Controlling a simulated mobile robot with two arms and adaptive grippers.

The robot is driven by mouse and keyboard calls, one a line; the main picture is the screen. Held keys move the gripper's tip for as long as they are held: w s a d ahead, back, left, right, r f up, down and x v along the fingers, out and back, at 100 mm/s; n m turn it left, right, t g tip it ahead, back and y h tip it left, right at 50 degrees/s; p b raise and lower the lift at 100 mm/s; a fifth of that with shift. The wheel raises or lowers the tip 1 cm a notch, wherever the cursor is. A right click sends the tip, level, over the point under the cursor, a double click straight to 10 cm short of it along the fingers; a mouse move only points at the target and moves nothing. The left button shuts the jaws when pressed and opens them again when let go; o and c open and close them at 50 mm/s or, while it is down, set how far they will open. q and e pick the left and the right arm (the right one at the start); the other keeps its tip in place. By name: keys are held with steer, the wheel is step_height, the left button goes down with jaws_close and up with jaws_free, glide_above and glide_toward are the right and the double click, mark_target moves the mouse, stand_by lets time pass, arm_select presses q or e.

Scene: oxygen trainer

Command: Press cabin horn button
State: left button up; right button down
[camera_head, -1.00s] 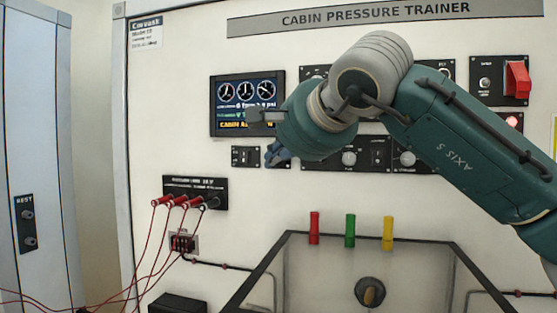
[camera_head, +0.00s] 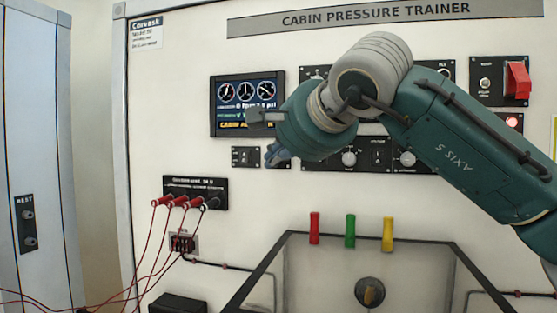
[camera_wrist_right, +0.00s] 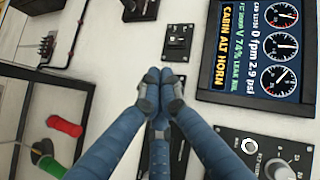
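My right gripper (camera_head: 272,158) is in front of the trainer panel, just below the display (camera_head: 247,104). In the right wrist view, its blue fingers (camera_wrist_right: 160,82) are brought together at the tips, with nothing seen between them. The fingertips are over a small dark panel (camera_wrist_right: 178,140), which the fingers largely cover. I cannot make out the cabin horn button; it may be hidden there. I cannot tell whether the tips touch the panel. The display in the wrist view (camera_wrist_right: 262,50) reads "CABIN ALT HORN". My left gripper is not in view.
A small switch panel (camera_head: 245,156) is left of the gripper. A knob panel (camera_wrist_right: 265,150) is beside the fingers in the wrist view. Red leads (camera_head: 148,245) hang from a jack block (camera_head: 196,184). Red, green and yellow handles (camera_head: 350,230) stand lower down.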

steer(key=shift+w+d, duration=0.2)
steer(key=shift+w, duration=0.15)
steer(key=shift+w+d+r+p, duration=0.1)
steer(key=shift+w+d+p, duration=0.05)
steer(key=shift+w+p, duration=0.3)
stand_by(0.6)
steer(key=shift+s, duration=0.2)
steer(key=shift+s+a+b, duration=0.2)
steer(key=shift+s+b, duration=0.15)
steer(key=shift+s, duration=0.15)
steer(key=shift+s+a, duration=0.1)
